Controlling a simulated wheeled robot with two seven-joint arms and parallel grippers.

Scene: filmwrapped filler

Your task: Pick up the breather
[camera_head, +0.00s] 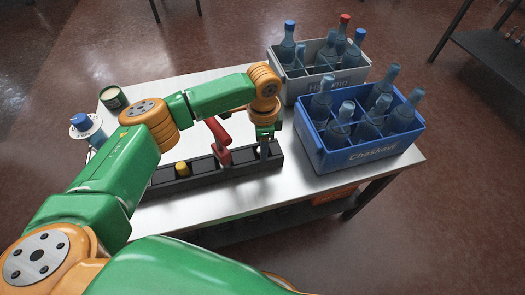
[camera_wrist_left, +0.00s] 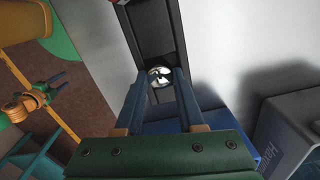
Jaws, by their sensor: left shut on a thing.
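My left gripper (camera_head: 264,148) reaches down into the right end of a long black rack (camera_head: 165,189) on the table. In the left wrist view, its two blue-grey fingers are shut on a small round piece with a shiny top (camera_wrist_left: 159,72), which I take to be the breather. The piece sits in a rack slot between the fingertips; its lower part is hidden. In the head view the fingers and arm mostly hide it. My right gripper (camera_wrist_left: 52,88) shows at the left of the left wrist view, away from the table, its fingers apart and empty.
A red-handled tool (camera_head: 217,132) and a yellow-topped piece (camera_head: 182,168) stand in the rack. A blue crate (camera_head: 372,153) and a grey crate (camera_head: 345,78) of bottles stand at the right. A dark tin (camera_head: 113,98) and a blue-topped item (camera_head: 82,123) stand at the left.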

